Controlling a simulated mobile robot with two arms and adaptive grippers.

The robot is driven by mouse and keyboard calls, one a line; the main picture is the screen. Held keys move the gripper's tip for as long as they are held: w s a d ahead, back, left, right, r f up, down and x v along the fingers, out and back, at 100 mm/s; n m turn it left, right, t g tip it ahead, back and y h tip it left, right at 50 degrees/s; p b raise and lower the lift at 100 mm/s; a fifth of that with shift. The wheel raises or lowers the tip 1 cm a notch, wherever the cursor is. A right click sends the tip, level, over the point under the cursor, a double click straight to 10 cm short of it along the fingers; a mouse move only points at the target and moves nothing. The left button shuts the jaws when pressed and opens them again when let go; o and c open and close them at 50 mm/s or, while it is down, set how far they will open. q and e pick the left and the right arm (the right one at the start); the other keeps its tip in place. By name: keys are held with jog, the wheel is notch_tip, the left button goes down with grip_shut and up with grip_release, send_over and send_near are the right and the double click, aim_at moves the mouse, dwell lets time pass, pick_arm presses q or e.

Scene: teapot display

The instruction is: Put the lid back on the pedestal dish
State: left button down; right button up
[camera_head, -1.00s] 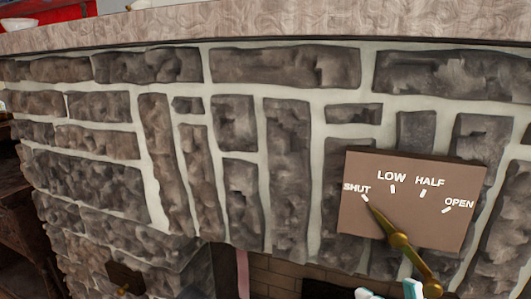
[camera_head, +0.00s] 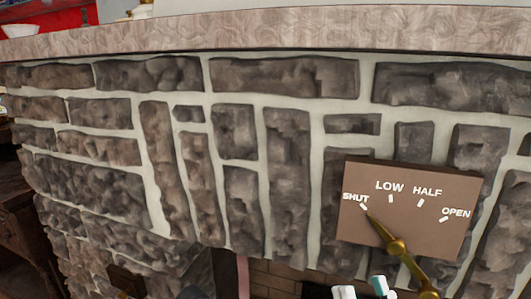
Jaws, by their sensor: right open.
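My right gripper (camera_head: 362,290) shows only its pale, teal-edged fingertips at the bottom edge, right of the middle. They are apart, with nothing seen between them, in front of the fireplace and below the dial plate. On the stone mantel (camera_head: 290,33), a white bowl-like piece (camera_head: 19,30) stands at the far left. The base of another white piece (camera_head: 142,9) shows at the top edge, cut off by the frame. I cannot tell whether either is the pedestal dish or its lid. My left gripper is not in view.
A brown plate (camera_head: 410,210) marked SHUT, LOW, HALF and OPEN is on the stone front (camera_head: 285,150). Its brass pointer (camera_head: 396,247) points at SHUT. The front part of the mantel is bare.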

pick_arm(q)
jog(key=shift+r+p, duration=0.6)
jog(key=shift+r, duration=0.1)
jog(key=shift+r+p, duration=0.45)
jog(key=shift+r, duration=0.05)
pick_arm(e)
jog(key=shift+w+f+g+h, duration=0.35)
jog(key=shift+w+f+g, duration=0.35)
jog(key=shift+f+g, duration=0.4)
jog(key=shift+w+f+g+h, duration=0.3)
jog(key=shift+w+f+g, duration=0.45)
jog(key=shift+f, duration=0.65)
jog(key=shift+w+f+g+h, duration=0.35)
jog(key=shift+w+f+g, duration=0.35)
jog(key=shift+f+g, duration=0.4)
jog(key=shift+f, duration=0.15)
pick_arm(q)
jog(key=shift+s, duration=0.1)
pick_arm(e)
jog(key=shift+s, duration=0.1)
